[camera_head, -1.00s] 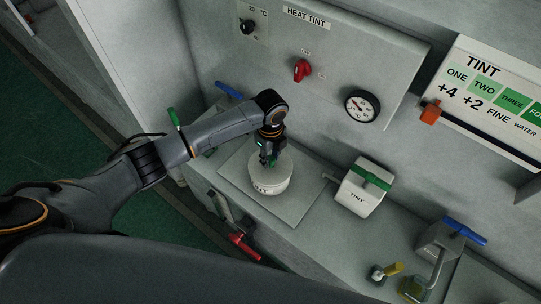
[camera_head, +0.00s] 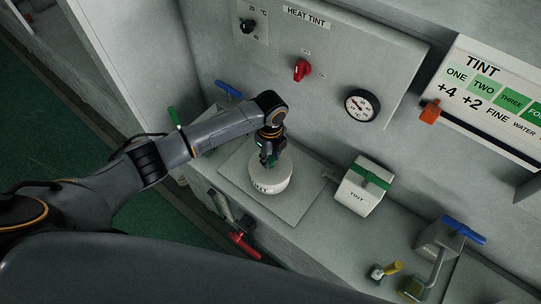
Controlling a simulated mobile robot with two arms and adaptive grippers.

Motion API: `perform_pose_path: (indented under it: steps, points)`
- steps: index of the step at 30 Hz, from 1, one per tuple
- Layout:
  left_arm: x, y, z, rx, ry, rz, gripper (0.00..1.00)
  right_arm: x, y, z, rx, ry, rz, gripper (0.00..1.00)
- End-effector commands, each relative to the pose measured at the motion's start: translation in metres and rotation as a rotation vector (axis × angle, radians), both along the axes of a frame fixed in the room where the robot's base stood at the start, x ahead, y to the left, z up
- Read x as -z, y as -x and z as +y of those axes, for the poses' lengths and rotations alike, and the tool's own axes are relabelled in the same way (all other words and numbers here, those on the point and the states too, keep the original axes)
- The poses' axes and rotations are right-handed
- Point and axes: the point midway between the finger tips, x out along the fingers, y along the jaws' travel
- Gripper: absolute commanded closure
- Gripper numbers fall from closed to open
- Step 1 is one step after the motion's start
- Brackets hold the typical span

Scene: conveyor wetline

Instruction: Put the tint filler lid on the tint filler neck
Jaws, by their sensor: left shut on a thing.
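A white round vessel with dark lettering on its front (camera_head: 270,184) stands on a flat grey plate (camera_head: 300,207). I take its mouth to be the tint filler neck. My left gripper (camera_head: 267,160) points down over the vessel's top, left of its middle, and is shut. I take the thing in its fingers to be the tint filler lid, but fingers and wrist hide most of it. Whether a seam parts the lid from the neck is too small to tell. My right gripper is not in view.
A blue-handled valve (camera_head: 440,243) and small yellow-topped fittings (camera_head: 393,268) are further right. A wall panel with a red knob (camera_head: 302,70) and gauge (camera_head: 362,106) rises behind. A red-handled lever (camera_head: 243,243) is in front.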

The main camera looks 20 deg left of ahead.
Motion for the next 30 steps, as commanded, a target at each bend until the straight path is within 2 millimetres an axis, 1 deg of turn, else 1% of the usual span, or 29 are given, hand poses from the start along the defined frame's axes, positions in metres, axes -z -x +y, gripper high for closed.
perform_pose_path:
  steps: [7, 8, 9, 11, 12, 20, 23, 26, 30]
  points:
    - [0.006, 0.0, 0.0, 0.001, 0.0, 0.0, 0.96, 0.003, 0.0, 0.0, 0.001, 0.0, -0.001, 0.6]
    - [0.006, 0.0, 0.0, 0.001, 0.0, -0.001, 0.69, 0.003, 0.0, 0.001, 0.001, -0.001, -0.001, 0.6]
    - [0.005, 0.0, 0.0, 0.001, 0.0, -0.001, 0.61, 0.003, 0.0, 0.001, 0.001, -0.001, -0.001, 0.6]
    - [0.005, 0.0, 0.0, 0.001, 0.0, -0.001, 0.49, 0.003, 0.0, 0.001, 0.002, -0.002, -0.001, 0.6]
    - [0.005, 0.0, 0.0, 0.001, 0.0, -0.001, 0.44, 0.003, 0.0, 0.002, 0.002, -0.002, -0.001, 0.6]
    - [0.005, 0.0, 0.0, 0.0, 0.0, 0.0, 0.44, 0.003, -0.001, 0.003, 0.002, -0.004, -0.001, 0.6]
    - [0.001, 0.0, 0.0, 0.0, 0.0, -0.001, 0.44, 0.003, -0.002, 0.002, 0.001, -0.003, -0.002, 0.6]
    - [-0.011, -0.001, 0.0, 0.0, 0.001, -0.003, 0.44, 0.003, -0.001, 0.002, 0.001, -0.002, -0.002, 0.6]
    - [-0.04, -0.002, 0.0, 0.001, 0.002, -0.006, 0.44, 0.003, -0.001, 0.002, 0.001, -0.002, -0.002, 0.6]
